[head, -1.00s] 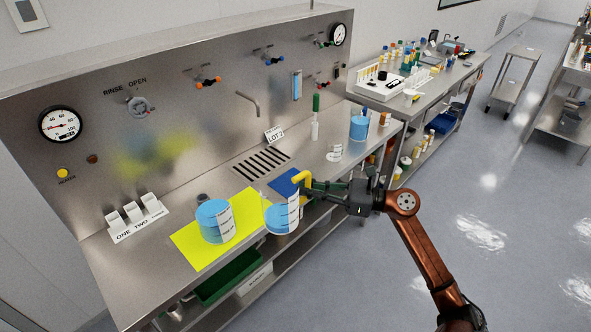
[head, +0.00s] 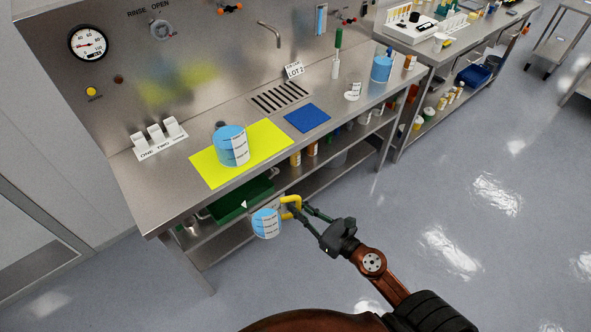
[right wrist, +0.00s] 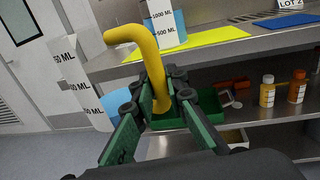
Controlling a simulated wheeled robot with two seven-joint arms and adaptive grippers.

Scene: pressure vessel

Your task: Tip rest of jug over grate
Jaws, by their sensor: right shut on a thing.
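My right gripper (head: 300,208) is shut on the yellow handle (head: 291,200) of a jug (head: 267,223) with blue liquid and a white scale label. The jug is held in front of the bench, off its edge and below the top, roughly upright. In the right wrist view the handle (right wrist: 150,62) stands between the fingers and the jug (right wrist: 85,90) shows at the left. The slotted grate (head: 280,96) lies in the bench top near the LOT 2 sign (head: 293,69), well away from the jug. My left gripper is not in view.
Another blue-filled vessel (head: 231,147) stands on the yellow mat (head: 262,150). A blue mat (head: 307,118) lies in front of the grate. A spout (head: 272,35) hangs above the grate. A third blue container (head: 381,69) and a green-topped bottle (head: 337,55) stand to the right.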

